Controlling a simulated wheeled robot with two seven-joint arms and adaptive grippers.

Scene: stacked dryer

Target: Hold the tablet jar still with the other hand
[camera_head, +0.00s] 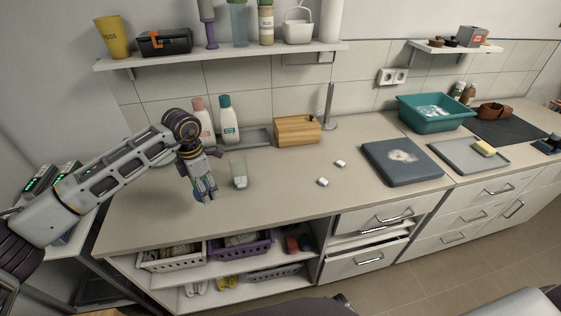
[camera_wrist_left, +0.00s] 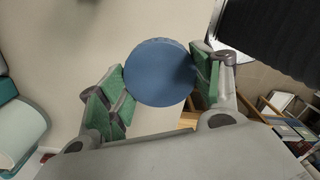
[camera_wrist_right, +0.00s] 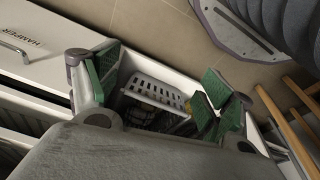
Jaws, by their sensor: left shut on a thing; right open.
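A clear jar (camera_head: 239,170) stands upright on the counter, with no lid visible on it. My left gripper (camera_head: 204,190) is just left of and in front of it. In the left wrist view my left gripper (camera_wrist_left: 162,82) is shut on a blue round thing (camera_wrist_left: 158,72), which looks like a lid; I cannot tell whether anything is under it. Two white tablets, one nearer (camera_head: 322,182) and one farther (camera_head: 340,163), lie on the counter to the right. My right gripper (camera_wrist_right: 158,82) is open and empty, and is out of the head view.
A dark blue board (camera_head: 400,160) lies right. The right wrist view shows a white basket (camera_wrist_right: 155,92) below the gripper. The counter's front middle is clear.

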